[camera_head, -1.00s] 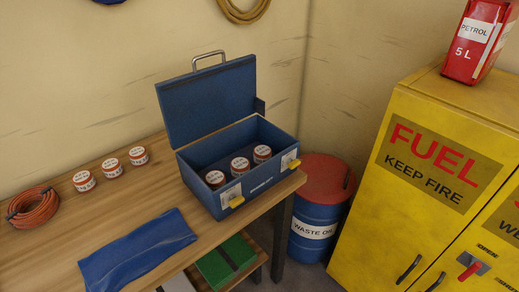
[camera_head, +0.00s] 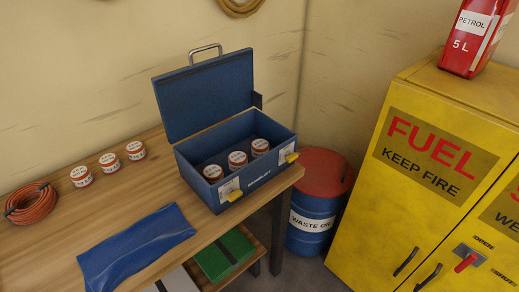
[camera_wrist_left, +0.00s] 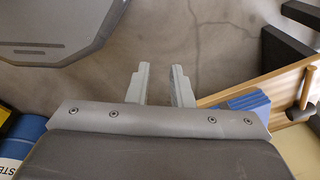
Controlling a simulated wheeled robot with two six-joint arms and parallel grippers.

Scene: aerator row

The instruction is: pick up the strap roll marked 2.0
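Three small red-and-white strap rolls stand in a row on the wooden bench, a left one (camera_head: 81,175), a middle one (camera_head: 109,162) and a right one (camera_head: 135,150). Three similar rolls stand inside the open blue toolbox (camera_head: 258,185), a left one (camera_head: 212,173), a middle one (camera_head: 237,160) and a right one (camera_head: 260,147). Their labels are too small to read, so I cannot tell which is marked 2.0. My left gripper (camera_wrist_left: 161,76) shows in the left wrist view, fingers apart and empty, over the grey floor. My right gripper is not in view.
An orange cable coil (camera_head: 31,203) and a blue cloth (camera_head: 135,248) lie on the bench (camera_head: 150,199). The toolbox lid stands up at the back. A waste oil drum (camera_head: 313,226) and a yellow fuel cabinet (camera_head: 360,225) stand right of the bench.

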